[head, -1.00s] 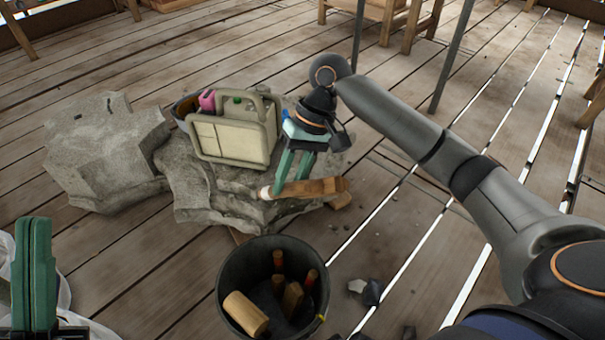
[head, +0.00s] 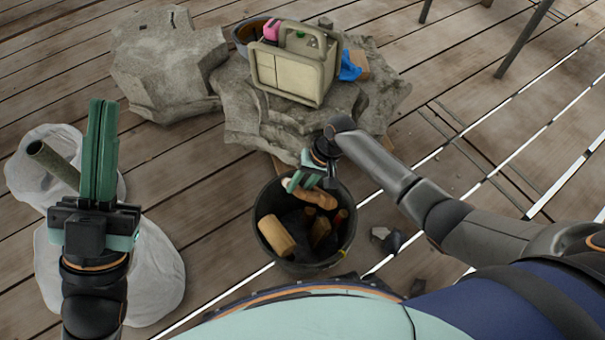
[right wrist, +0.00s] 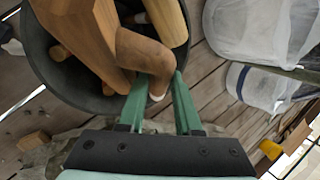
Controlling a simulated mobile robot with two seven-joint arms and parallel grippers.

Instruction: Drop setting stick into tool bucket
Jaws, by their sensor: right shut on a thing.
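The setting stick (head: 318,197) is a brown wooden stick held over the mouth of the tool bucket. My right gripper (head: 296,182) is shut on it near one end. In the right wrist view the stick (right wrist: 145,52) lies between the green fingers (right wrist: 155,88), its pale tip showing, with the bucket (right wrist: 42,72) behind it. The tool bucket (head: 268,245) is dark and round and stands on the planks with several wooden-handled tools inside. My left gripper (head: 101,125) points up at the left, its fingers together and empty, away from the bucket.
Stone blocks (head: 168,62) stand behind the bucket, with a beige tool carrier (head: 285,75) on top. A blue cloth (head: 350,66) lies beside it. White sacks (head: 155,275) sit at the left. Dark rubble (head: 385,238) lies right of the bucket.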

